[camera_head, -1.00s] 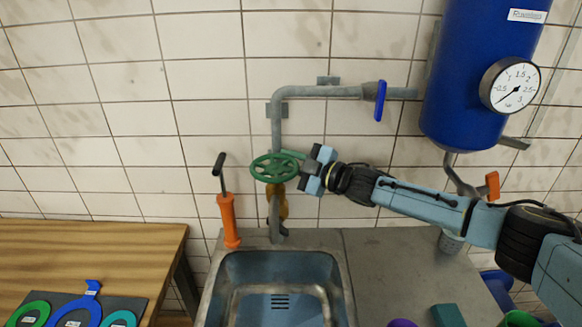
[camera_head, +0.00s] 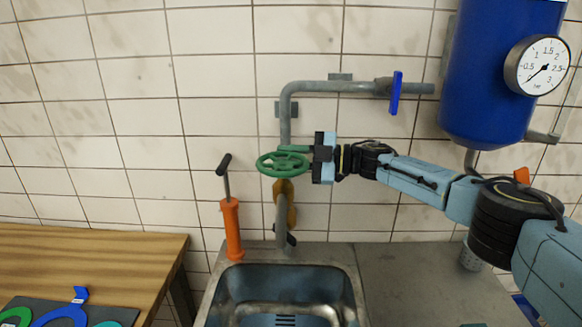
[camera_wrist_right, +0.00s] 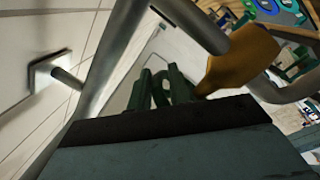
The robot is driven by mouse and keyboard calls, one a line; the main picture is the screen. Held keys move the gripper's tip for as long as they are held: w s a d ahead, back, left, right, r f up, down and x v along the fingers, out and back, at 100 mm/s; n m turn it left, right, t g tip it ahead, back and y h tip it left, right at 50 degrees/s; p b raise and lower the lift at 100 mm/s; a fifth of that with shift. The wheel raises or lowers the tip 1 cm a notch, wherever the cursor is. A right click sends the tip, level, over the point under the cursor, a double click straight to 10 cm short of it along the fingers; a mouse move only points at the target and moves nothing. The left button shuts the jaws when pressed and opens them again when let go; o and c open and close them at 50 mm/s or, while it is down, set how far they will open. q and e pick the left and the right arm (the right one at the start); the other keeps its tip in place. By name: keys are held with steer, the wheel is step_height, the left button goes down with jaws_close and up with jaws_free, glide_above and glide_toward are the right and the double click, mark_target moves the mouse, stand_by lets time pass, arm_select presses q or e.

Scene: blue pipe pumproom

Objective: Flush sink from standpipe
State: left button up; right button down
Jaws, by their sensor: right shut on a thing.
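A green handwheel (camera_head: 283,163) sits on the brass valve body (camera_head: 285,193) of the grey standpipe (camera_head: 286,120) above the steel sink (camera_head: 215,300). My right gripper (camera_head: 311,158) is at the wheel's right side, shut on the green piece there. In the right wrist view the green handwheel (camera_wrist_right: 165,90) shows just past the gripper body, with the brass valve body (camera_wrist_right: 238,58) beside it. The fingertips are mostly hidden. The standpipe's spout end is over the back of the sink. My left gripper is out of view.
A blue lever (camera_head: 396,92) is on the upper pipe. A blue tank with a gauge (camera_head: 538,66) hangs at the right. An orange hand pump (camera_head: 231,228) stands left of the standpipe. A wooden table (camera_head: 90,262) is at the left. The steel counter (camera_head: 410,285) is mostly clear.

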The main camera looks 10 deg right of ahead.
steer(key=shift+a+r, duration=0.1)
steer(key=shift+r, duration=0.4)
steer(key=c, duration=1.4)
jaws_free()
steer(key=shift+o, duration=0.2)
steer(key=shift+f, duration=0.1)
steer(key=shift+s, duration=0.1)
steer(key=shift+s+d+f, duration=0.1)
steer(key=shift+d+f, duration=0.05)
steer(key=shift+d, duration=0.3)
steer(key=b+v, duration=0.1)
steer(key=v, duration=1.1)
steer(key=shift+d, duration=0.25)
steer(key=shift+c, duration=0.5)
